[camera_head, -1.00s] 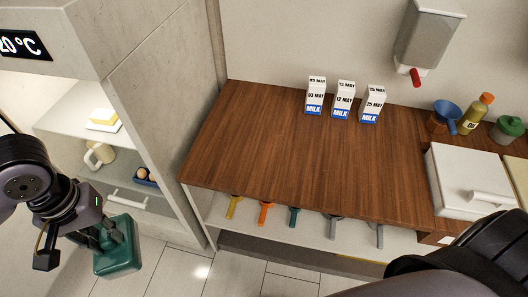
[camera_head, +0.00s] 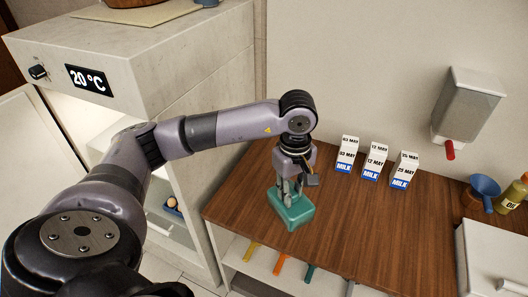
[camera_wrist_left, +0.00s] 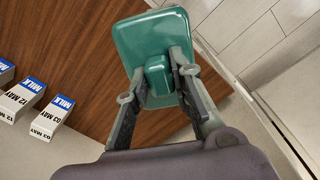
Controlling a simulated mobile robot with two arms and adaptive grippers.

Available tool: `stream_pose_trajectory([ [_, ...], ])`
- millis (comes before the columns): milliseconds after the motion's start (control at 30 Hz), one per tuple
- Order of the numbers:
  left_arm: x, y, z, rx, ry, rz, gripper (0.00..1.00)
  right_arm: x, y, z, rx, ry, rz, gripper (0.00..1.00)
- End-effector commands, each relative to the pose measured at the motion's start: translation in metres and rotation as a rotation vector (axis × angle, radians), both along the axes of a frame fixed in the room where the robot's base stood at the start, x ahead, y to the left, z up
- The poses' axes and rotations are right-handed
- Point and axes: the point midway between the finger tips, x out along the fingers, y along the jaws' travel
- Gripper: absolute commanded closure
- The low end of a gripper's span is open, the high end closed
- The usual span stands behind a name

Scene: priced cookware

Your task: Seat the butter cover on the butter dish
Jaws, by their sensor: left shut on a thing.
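The green butter cover (camera_head: 291,211) is at the left part of the wooden counter, over or on its surface; I cannot tell whether it touches. My left gripper (camera_head: 288,190) points down and is shut on the knob on top of the cover. In the left wrist view the green cover (camera_wrist_left: 140,40) shows with its square knob between the two fingers (camera_wrist_left: 160,78). The butter dish is not visible now; my left arm blocks much of the fridge opening. My right gripper is out of view.
Three milk cartons (camera_head: 373,162) stand at the back of the wooden counter (camera_head: 330,225). A blue funnel (camera_head: 484,188) and a wall dispenser (camera_head: 467,103) are at the right. An egg tray (camera_head: 172,207) sits in the fridge (camera_head: 170,60). The counter's middle is clear.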

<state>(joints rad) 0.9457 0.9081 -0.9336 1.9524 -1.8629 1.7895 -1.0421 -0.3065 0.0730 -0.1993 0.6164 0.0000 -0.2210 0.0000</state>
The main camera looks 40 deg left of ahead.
Motion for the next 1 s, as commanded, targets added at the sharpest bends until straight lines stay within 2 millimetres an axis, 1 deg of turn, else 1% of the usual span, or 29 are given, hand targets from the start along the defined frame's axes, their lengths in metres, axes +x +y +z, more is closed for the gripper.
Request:
stream_pose_trajectory([
  [33, 0.010, 0.013, 0.006, 0.001, 0.007, 0.173, 1.00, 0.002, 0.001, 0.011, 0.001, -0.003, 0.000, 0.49],
  [67, 0.015, 0.021, 0.007, 0.000, 0.009, 0.281, 1.00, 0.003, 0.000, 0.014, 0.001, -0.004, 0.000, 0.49],
  [100, 0.023, 0.031, 0.008, -0.001, 0.011, 0.425, 1.00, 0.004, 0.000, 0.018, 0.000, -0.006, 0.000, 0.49],
  [167, 0.033, 0.046, 0.010, -0.003, 0.015, 0.640, 1.00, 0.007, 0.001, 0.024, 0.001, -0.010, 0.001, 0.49],
  [200, 0.039, 0.057, 0.011, -0.002, 0.018, 0.784, 1.00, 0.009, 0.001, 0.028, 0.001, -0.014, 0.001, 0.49],
  [267, 0.047, 0.075, 0.012, 0.000, 0.022, 0.999, 1.00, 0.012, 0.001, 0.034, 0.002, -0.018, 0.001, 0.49],
  [300, 0.052, 0.087, 0.013, 0.000, 0.023, 1.142, 1.00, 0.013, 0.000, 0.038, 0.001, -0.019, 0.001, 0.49],
  [400, 0.061, 0.116, 0.014, 0.003, 0.028, 1.477, 1.00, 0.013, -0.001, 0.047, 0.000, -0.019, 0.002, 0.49],
  [500, 0.067, 0.141, 0.014, 0.006, 0.030, 1.760, 1.00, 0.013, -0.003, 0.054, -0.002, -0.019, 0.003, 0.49],
  [600, 0.069, 0.160, 0.014, 0.009, 0.029, 1.973, 1.00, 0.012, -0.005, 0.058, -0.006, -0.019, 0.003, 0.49],
  [700, 0.070, 0.173, 0.013, 0.012, 0.027, 2.110, 1.00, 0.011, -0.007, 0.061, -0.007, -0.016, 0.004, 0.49],
  [800, 0.071, 0.178, 0.012, 0.012, 0.027, 2.177, 1.00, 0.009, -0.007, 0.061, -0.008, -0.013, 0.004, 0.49],
  [1000, 0.071, 0.179, 0.011, 0.012, 0.026, 2.192, 1.00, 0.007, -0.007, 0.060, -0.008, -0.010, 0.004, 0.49],
])
